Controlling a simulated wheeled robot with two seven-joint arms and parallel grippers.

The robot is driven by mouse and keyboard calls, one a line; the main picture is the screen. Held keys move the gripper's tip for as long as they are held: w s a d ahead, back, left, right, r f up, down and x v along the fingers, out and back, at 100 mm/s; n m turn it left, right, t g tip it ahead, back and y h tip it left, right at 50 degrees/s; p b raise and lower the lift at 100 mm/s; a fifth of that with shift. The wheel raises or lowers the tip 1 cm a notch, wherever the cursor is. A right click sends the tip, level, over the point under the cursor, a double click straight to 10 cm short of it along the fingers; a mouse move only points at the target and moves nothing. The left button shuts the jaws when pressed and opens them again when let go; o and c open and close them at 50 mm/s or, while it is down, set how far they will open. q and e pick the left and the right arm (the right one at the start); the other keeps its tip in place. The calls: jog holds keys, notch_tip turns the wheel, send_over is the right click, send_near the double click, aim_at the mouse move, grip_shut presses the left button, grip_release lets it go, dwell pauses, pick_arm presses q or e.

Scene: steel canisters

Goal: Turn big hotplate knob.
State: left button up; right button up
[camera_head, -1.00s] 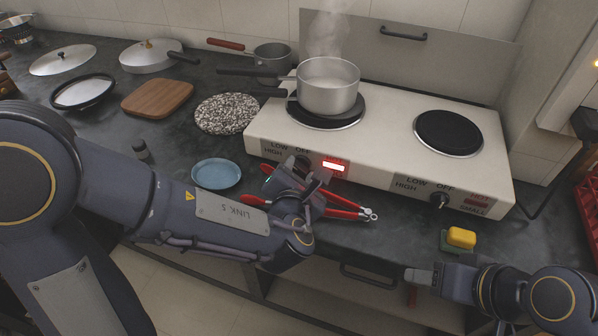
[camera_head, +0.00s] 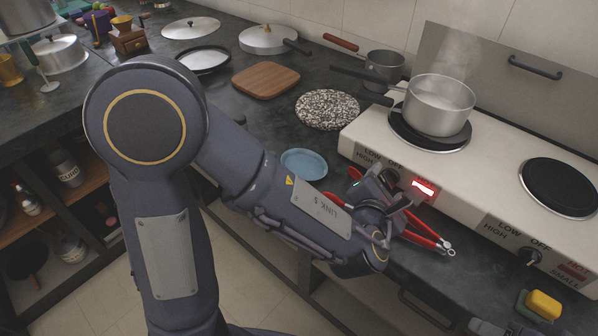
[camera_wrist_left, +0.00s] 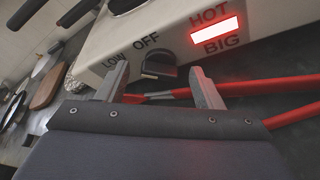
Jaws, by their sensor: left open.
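The big hotplate knob (camera_wrist_left: 158,66) is a black dial on the stove's front panel, beneath OFF in the left wrist view. The lit red BIG lamp (camera_wrist_left: 216,35) is right of it, and also shows in the head view (camera_head: 424,188). My left gripper (camera_wrist_left: 160,82) is open, its fingers on either side of the knob, with gaps visible; contact cannot be told. In the head view my left gripper (camera_head: 390,184) is at the panel and largely hides the knob. Only a tip of my right gripper (camera_head: 486,327) shows at the bottom edge.
A steaming pot (camera_head: 438,108) stands on the big hotplate. Red-handled tongs (camera_head: 425,238) lie in front of the stove by my left gripper. A blue plate (camera_head: 304,164) is to the left. The small hotplate knob (camera_head: 530,257) and a yellow sponge (camera_head: 543,304) are to the right.

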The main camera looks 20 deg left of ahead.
pick_arm(q)
jog(key=shift+w+a+r+n+g+h+p, duration=0.1)
jog(key=shift+a+n+g+h+p, duration=0.15)
jog(key=shift+n, duration=0.2)
jog(key=shift+r+n+g+h+p, duration=0.1)
jog(key=shift+n+g+h+p, duration=0.05)
jog(key=shift+n+h, duration=0.25)
jog(key=n+h, duration=0.1)
jog(key=n, duration=0.2)
jog(key=shift+w+a+g+h+p, duration=0.1)
jog(key=shift+a+g+h+p, duration=0.25)
jog(key=shift+g+p, duration=0.05)
jog(key=p+v, duration=0.1)
jog(key=v, duration=0.7)
jog(key=shift+r, duration=0.1)
jog(key=s+a+r+n+g+y+p, duration=0.2)
jog(key=a+n+y+p, duration=0.15)
jog(key=a+n, duration=0.6)
jog(key=s+a+r+n+g+y+p, duration=0.2)
jog(key=a+n+y+p, duration=0.15)
jog(key=a+n, duration=0.6)
jog(key=s+a+n+g+p, duration=0.1)
jog(key=s+a+n+g, duration=0.1)
jog(key=s+n, duration=0.4)
jog(key=n+g, duration=0.1)
jog(key=n, duration=0.2)
jog(key=shift+a+p, duration=0.2)
jog(key=shift+p, duration=0.2)
jog(key=shift+s+n, duration=0.1)
jog(key=shift+n, duration=0.15)
